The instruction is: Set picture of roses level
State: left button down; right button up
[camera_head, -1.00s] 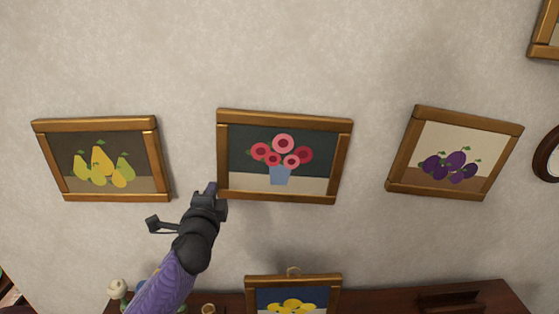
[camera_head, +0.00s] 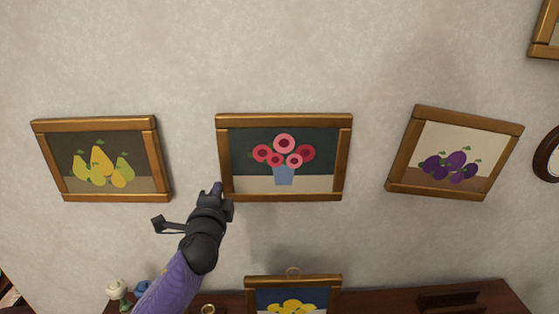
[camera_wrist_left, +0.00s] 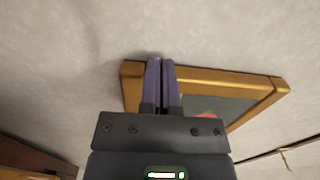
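The picture of roses (camera_head: 284,150) hangs on the wall in the middle of the head view, in a gold-brown wooden frame; its top and bottom edges look close to level. My left gripper (camera_head: 217,188) is at the frame's lower left corner, its tip at or just beside the left side. I cannot tell whether it touches. In the left wrist view, the purple fingers (camera_wrist_left: 160,80) are together with nothing seen between them, overlapping the frame (camera_wrist_left: 205,78) near a corner. My right gripper is not in view.
A pears picture (camera_head: 101,163) hangs to the left and a plums picture (camera_head: 453,158), tilted, to the right. A yellow-flower picture (camera_head: 293,296) stands below by a dark wooden surface (camera_head: 385,301) with small items.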

pick_arm(q)
jog(key=shift+a, duration=0.15)
jog(key=shift+a+p, duration=0.3)
jog(key=shift+a, duration=0.55)
jog(key=shift+s+r, duration=0.1)
jog(key=shift+s, duration=0.15)
jog(key=s+p, duration=0.4)
jog(key=s, duration=0.3)
jog(key=shift+s+a, duration=0.15)
jog(key=shift+s, duration=0.1)
